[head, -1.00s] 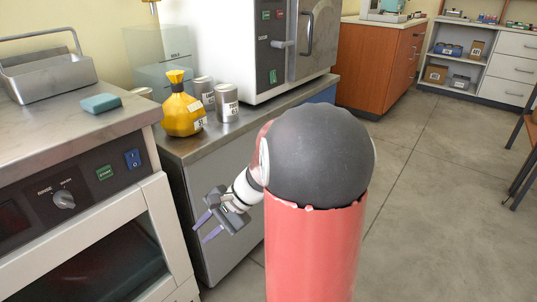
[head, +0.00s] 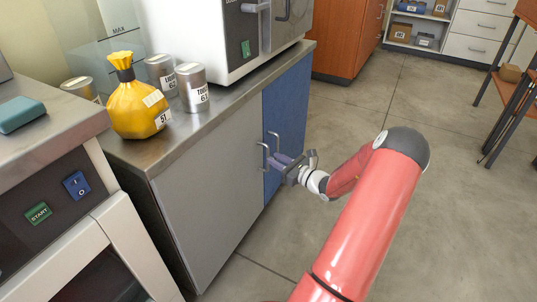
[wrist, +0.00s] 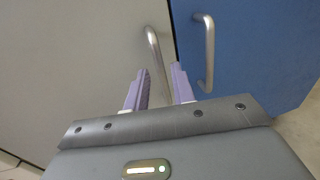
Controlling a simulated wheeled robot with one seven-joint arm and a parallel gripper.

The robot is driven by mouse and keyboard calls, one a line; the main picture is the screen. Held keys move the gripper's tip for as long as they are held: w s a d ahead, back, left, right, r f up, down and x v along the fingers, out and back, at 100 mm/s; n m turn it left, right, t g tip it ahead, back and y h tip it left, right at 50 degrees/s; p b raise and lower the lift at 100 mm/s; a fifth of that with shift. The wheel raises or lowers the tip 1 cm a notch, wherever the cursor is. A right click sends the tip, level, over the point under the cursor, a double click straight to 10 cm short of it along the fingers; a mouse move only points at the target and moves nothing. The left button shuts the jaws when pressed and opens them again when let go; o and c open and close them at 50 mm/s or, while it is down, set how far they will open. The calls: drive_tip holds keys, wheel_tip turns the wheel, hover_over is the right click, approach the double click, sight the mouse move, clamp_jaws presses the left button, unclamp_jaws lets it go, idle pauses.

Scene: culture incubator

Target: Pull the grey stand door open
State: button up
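The grey stand door (head: 215,190) is closed, flush with the blue door (head: 288,115) on its right. Its metal bar handle (head: 264,157) stands upright near the door's right edge. In the wrist view the grey door (wrist: 75,60) fills the left, and its handle (wrist: 154,52) runs down between my two purple fingers. My gripper (wrist: 160,78) is open, with a finger on each side of the handle and gaps showing. In the head view my gripper (head: 281,160) is right at the handle. The handle's lower end is partly hidden by my gripper.
The blue door's handle (wrist: 208,55) is close on the right of my fingers. A yellow bag (head: 138,108) and several tins (head: 192,88) stand on the stand top. The floor (head: 440,200) before the stand is mostly free.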

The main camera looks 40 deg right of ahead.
sight(268, 169)
drive_tip(key=shift+w+a, duration=0.25)
drive_tip(key=shift+w, duration=0.85)
drive_tip(key=shift+w+a, duration=0.25)
drive_tip(key=shift+w, duration=0.85)
drive_tip(key=shift+c, duration=0.5)
clamp_jaws()
